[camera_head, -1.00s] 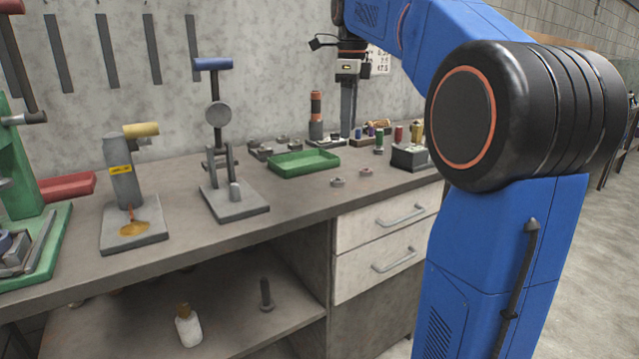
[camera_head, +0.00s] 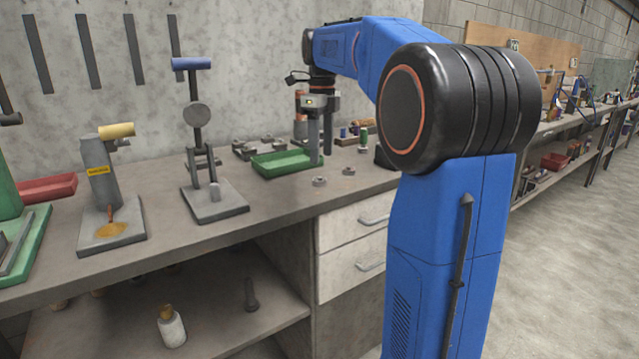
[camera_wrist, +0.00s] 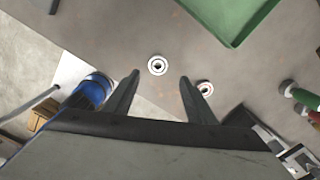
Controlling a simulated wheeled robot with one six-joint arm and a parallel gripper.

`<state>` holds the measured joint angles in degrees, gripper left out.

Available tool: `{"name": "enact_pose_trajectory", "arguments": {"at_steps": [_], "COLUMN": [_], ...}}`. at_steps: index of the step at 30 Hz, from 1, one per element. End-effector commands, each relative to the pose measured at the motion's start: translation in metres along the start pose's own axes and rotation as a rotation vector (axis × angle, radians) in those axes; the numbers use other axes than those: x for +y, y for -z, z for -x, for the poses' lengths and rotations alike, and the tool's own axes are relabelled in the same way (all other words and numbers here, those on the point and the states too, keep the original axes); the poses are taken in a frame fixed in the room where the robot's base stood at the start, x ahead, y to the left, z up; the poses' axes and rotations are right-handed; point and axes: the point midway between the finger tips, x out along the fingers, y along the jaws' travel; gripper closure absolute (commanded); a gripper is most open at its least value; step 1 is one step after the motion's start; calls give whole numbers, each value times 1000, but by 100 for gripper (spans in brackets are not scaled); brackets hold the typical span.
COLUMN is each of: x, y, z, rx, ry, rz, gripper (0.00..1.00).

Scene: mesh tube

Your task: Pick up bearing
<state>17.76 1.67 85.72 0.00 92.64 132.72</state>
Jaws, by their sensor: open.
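Two small ring-shaped bearings lie flat on the workbench. One bearing (camera_head: 319,181) is near the bench's front edge, and the other bearing (camera_head: 348,171) is a little to its right. In the wrist view one bearing (camera_wrist: 157,65) shows between the fingers, beyond the tips, and the other bearing (camera_wrist: 205,88) is beside the right finger. My gripper (camera_head: 321,160) points down above the bench, behind the bearings in the head view. In the wrist view my gripper (camera_wrist: 160,80) is open and empty. Its height above the bench is hard to judge.
A green tray (camera_head: 262,168) lies just left of my gripper. A grey press stand (camera_head: 222,208) and a yellow-handled tool (camera_head: 112,236) stand further left. Small coloured cylinders (camera_head: 364,137) stand to the right. The bench around the bearings is clear.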

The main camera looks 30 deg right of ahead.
Motion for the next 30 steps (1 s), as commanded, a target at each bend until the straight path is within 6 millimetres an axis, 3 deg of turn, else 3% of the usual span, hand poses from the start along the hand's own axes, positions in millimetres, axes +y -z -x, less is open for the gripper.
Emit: {"name": "enact_pose_trajectory", "arguments": {"at_steps": [10,19,29,30], "x": [2,5,4,4], "y": [0,1,1,1], "z": [-26,-63,-70,-70], "rx": [0,1,-1,-1], "ry": [0,-1,1,1], "rz": [1,0,0,1], "gripper": [49,49,49,56]}}
